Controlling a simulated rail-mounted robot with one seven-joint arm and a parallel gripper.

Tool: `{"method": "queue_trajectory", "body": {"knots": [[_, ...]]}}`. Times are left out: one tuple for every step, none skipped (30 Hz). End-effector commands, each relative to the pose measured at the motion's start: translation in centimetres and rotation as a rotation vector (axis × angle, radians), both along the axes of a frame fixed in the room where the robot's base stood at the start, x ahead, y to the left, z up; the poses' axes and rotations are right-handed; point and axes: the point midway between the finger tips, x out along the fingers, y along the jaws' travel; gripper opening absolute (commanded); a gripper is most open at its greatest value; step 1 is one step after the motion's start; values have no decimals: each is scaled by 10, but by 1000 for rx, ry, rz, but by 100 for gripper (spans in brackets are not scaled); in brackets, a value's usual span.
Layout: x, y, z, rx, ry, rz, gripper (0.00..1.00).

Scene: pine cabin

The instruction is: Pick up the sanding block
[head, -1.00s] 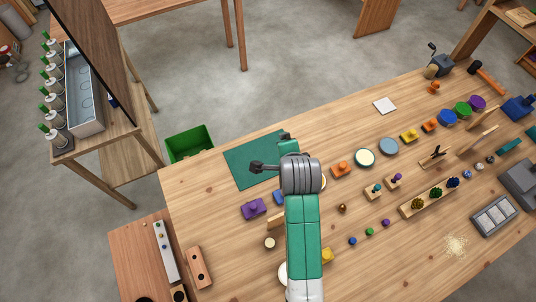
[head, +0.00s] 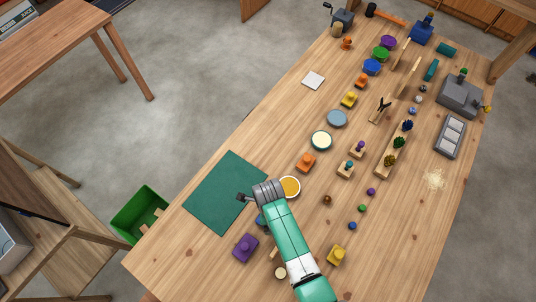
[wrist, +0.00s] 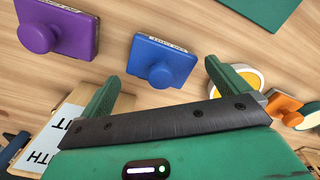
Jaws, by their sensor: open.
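Several coloured blocks with round knobs lie on the bench; I cannot tell for sure which is the sanding block. The blue block (wrist: 160,60) is nearest to my gripper. It has a printed label on its edge, too small to read. In the head view this blue block (head: 261,221) is mostly hidden by my arm. A purple block (wrist: 56,30) lies to its left, also in the head view (head: 245,248). My gripper (wrist: 162,70) is open and empty. Its two green fingers are spread, with the blue block ahead, between them in the picture.
A green mat (head: 222,192) lies on the bench (head: 288,128) beside my arm. A round yellow-topped tin (head: 289,187) and an orange knobbed block (head: 305,162) stand close by. A lettered pale board (wrist: 60,130) lies lower left. A green bin (head: 139,213) stands on the floor.

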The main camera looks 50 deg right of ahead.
Motion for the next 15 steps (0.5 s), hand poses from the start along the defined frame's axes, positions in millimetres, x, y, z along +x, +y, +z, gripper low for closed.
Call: {"method": "queue_trajectory", "body": {"knots": [[1, -1, -11, 0, 1, 0, 100], [0, 0, -16, 1, 2, 0, 100], [0, 0, -21, 1, 1, 0, 100], [0, -1, -24, 1, 1, 0, 100], [0, -1, -26, 0, 0, 0, 100], [0, -1, -27, 0, 0, 0, 100], [1, -1, -27, -1, -1, 0, 100], [1, -1, -27, 0, -1, 0, 100], [1, -1, -27, -1, -2, 0, 100], [1, -1, -27, -1, -2, 1, 100], [1, -1, -27, -1, -2, 1, 100], [1, -1, -27, 0, -1, 1, 100], [1, -1, -27, 0, -1, 1, 94], [1, 0, -27, 0, -1, 1, 88], [1, 0, -27, 0, -1, 1, 80]]}}
